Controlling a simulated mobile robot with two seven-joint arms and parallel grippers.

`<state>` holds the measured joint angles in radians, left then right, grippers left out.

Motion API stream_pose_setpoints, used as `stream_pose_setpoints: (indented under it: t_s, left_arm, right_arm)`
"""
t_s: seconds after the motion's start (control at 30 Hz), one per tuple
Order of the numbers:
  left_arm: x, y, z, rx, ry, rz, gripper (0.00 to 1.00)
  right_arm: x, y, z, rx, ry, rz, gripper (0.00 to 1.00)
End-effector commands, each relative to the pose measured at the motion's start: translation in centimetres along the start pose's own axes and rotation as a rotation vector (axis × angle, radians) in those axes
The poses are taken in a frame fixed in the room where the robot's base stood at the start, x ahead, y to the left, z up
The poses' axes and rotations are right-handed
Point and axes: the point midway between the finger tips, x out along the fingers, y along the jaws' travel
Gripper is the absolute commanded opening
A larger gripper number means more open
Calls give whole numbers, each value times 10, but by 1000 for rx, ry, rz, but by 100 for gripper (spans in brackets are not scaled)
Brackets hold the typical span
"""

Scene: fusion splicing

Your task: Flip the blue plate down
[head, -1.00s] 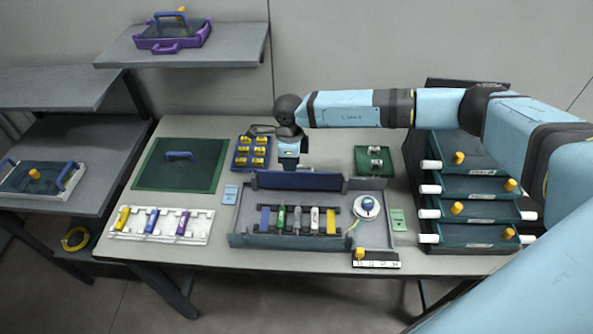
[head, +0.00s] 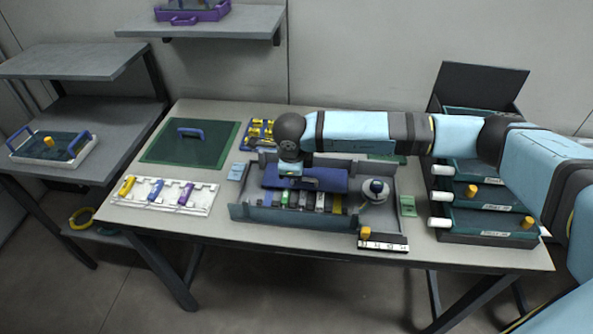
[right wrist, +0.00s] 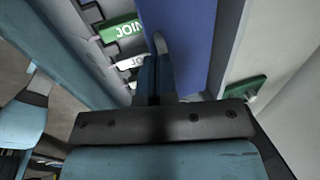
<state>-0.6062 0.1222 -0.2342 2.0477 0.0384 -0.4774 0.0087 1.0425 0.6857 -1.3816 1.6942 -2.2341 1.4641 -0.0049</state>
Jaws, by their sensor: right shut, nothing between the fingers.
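The blue plate (head: 318,179) is on the grey splicing tray (head: 288,220), hinged along the tray's back side. It leans forward over the upper part of the colored bars, whose front ends still show. My right gripper (head: 290,172) is at the left part of the plate, at its back side. In the right wrist view, the blue plate (right wrist: 190,30) fills the top middle, and my right gripper's shut fingers (right wrist: 160,42) lie against or very close to it. A green "JOIN" bar (right wrist: 121,29) shows beside it. My left gripper is out of view.
A white rack (head: 165,196) with colored pieces and a green board (head: 190,143) lie to the left. Stacked drawers (head: 480,224) stand at the right. My right arm spans the table's back.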

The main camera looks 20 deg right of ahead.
Motion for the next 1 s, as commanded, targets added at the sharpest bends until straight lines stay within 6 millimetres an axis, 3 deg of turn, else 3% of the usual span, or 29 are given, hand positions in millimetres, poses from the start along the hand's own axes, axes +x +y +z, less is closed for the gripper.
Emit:
stream_pose_setpoints:
  t_s: [0.13,0.4,1.0]
  left_arm:
    - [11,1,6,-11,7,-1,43]
    - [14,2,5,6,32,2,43]
    - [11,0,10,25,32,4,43]
  right_arm:
    - [13,11,0,0,0,2,0]
    - [24,22,0,0,1,2,0]
    - [28,26,0,1,0,1,0]
